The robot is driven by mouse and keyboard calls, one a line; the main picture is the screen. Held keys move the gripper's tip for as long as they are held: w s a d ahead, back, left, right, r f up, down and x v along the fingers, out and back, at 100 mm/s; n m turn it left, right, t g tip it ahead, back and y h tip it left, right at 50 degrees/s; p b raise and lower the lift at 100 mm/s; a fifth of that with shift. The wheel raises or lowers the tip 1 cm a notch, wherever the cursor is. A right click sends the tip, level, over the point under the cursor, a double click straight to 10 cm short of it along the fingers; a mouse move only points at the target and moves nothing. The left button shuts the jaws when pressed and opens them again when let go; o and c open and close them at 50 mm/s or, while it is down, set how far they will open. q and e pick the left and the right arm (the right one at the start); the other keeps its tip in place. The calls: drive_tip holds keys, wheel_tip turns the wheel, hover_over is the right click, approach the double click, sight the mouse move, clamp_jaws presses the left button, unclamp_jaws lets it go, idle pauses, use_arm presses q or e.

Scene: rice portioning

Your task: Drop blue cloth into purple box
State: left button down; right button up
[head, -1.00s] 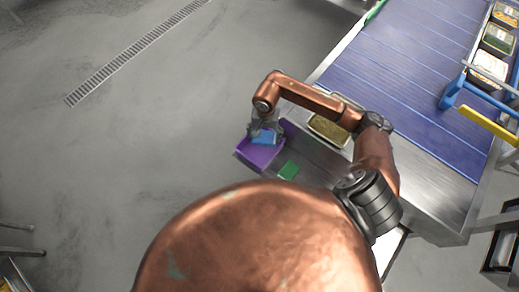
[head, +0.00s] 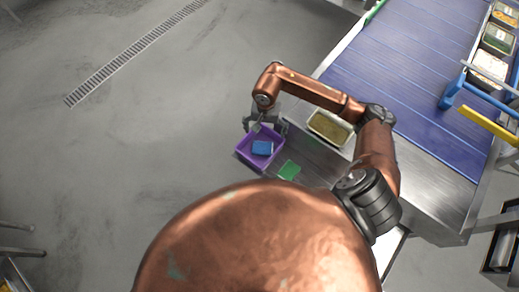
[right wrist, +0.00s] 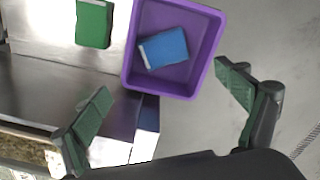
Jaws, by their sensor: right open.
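The blue cloth (head: 262,147) lies inside the purple box (head: 243,154), on its floor. In the right wrist view the cloth (right wrist: 164,49) rests toward the left part of the box (right wrist: 213,50), apart from the fingers. My right gripper (head: 267,122) is over the far rim side of the box, open and empty. My left gripper is not in view.
A green cloth (head: 289,170) lies on the steel surface beside the box. A tray of grain (head: 331,128) stands behind it to the right. A blue conveyor (head: 420,70) runs at the right, with food trays (head: 489,67) along its far side. Open floor lies left.

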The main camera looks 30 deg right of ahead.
wheel_tip(320, 180, up, 8)
drive_tip(key=shift+r, duration=0.2)
idle(0.5)
